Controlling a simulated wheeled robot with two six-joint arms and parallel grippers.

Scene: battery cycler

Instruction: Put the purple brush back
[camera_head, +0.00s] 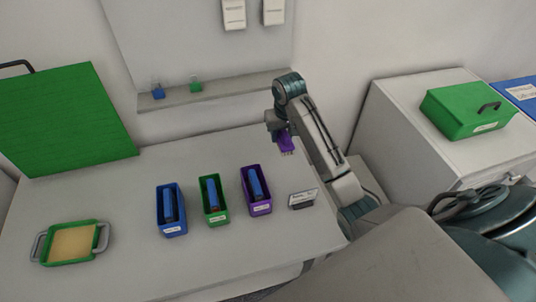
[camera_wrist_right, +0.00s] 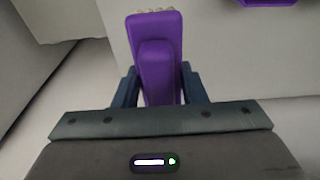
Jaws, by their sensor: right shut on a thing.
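The purple brush (camera_head: 286,143) is held in my right gripper (camera_head: 278,128), above the back right part of the table. In the right wrist view the brush (camera_wrist_right: 156,58) sits between the two fingers of the gripper (camera_wrist_right: 158,88), its pale bristles at the top of the picture. A shelf (camera_head: 212,91) on the back wall holds a small blue item (camera_head: 158,91) and a small green item (camera_head: 195,84), with bare shelf to their right. My left gripper is not in view.
Blue (camera_head: 172,230), green (camera_head: 214,217) and purple (camera_head: 261,208) bins stand on the table (camera_head: 120,200), each with a blue cylinder. A small sign (camera_head: 303,198) is right of them. A green tray (camera_head: 100,238) is at left. A green case (camera_head: 465,110) sits on a right cabinet.

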